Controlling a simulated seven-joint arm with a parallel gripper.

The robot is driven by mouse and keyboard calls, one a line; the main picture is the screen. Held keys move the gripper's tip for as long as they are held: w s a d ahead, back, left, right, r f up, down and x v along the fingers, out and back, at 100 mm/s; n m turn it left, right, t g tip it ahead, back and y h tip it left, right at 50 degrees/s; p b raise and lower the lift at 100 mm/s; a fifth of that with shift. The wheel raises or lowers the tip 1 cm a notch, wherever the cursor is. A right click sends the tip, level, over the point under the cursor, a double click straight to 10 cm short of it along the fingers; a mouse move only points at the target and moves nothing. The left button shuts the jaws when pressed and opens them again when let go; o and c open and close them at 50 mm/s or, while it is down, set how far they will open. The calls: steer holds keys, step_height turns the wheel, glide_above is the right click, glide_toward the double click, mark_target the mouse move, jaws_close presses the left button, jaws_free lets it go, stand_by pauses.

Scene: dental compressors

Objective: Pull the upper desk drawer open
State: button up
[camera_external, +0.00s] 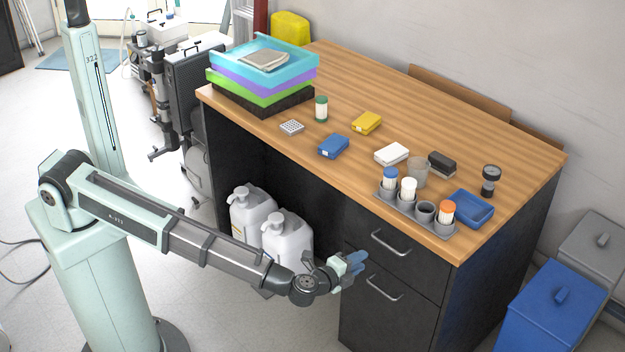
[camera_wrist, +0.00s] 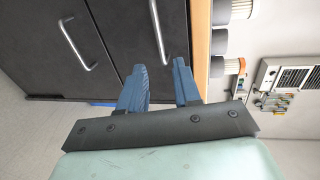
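The black desk (camera_external: 500,255) has an upper drawer (camera_external: 365,237) with a silver bar handle (camera_external: 390,243). The front looks flush and closed. A lower drawer has its own silver handle (camera_external: 384,288). In the wrist view the picture is turned, with the upper handle (camera_wrist: 158,30) nearest the tabletop edge and the lower handle (camera_wrist: 78,46) to its left. My gripper (camera_external: 360,260) has blue fingers and is in front of the drawers, left of the upper handle. In the wrist view my gripper (camera_wrist: 159,68) is open and empty, with the upper handle's near end lined up between its fingertips, apparently beyond them.
The wooden tabletop (camera_external: 460,120) holds a grey rack (camera_external: 407,206) of jars near the front edge, a blue tray (camera_external: 471,207) and small boxes. Two white jugs (camera_external: 288,240) stand under the desk behind my forearm. Blue and grey bins stand at right.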

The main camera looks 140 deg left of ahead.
mark_target(388, 245)
steer(key=x, duration=1.3)
steer(key=shift+a+f, duration=0.1)
steer(key=shift+a, duration=0.15)
jaws_close()
